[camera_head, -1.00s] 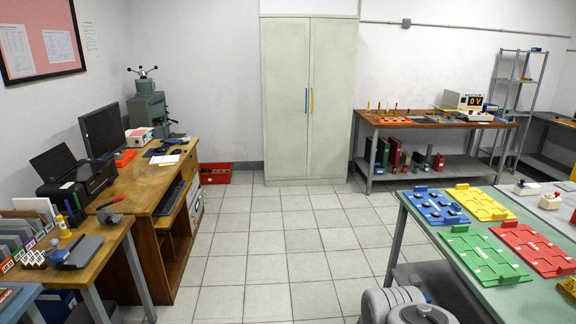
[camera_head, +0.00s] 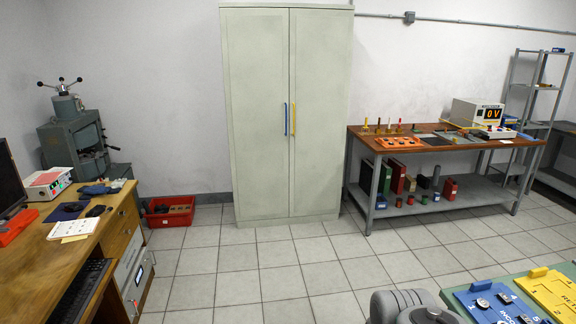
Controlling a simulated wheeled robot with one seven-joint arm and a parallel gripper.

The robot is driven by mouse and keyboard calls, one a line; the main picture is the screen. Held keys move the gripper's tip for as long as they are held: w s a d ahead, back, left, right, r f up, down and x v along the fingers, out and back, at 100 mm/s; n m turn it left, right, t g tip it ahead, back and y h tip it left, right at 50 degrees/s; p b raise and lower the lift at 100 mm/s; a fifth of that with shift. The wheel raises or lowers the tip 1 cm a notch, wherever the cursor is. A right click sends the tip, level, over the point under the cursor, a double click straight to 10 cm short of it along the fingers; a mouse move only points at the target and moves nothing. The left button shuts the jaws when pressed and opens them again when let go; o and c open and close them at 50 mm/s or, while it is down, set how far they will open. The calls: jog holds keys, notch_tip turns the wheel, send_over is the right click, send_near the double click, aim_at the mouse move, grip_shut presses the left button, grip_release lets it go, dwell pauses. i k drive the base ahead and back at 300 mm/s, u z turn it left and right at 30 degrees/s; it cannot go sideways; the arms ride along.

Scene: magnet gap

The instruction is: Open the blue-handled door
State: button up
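A tall pale grey-green cabinet (camera_head: 264,190) with two doors stands against the back wall. Its left door (camera_head: 257,120) carries a vertical blue handle (camera_head: 286,119). Its right door (camera_head: 322,120) carries a yellow handle (camera_head: 294,119) just beside the blue one. Both doors look shut. Grey rounded parts of my own arm show at the bottom edge, right of centre. My gripper's fingers are not in the picture.
A wooden desk (camera_head: 118,222) stands at the left, with a red crate (camera_head: 170,211) on the floor beyond it. A workbench (camera_head: 420,147) stands right of the cabinet. A green table (camera_head: 455,294) is at the lower right. The tiled floor (camera_head: 270,285) before the cabinet is clear.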

aim_at(254, 42)
jog(key=u, duration=0.1)
jog(key=i, duration=2.5)
jog(key=u, duration=0.45)
jog(key=i, duration=2.6)
jog(key=u, duration=0.3)
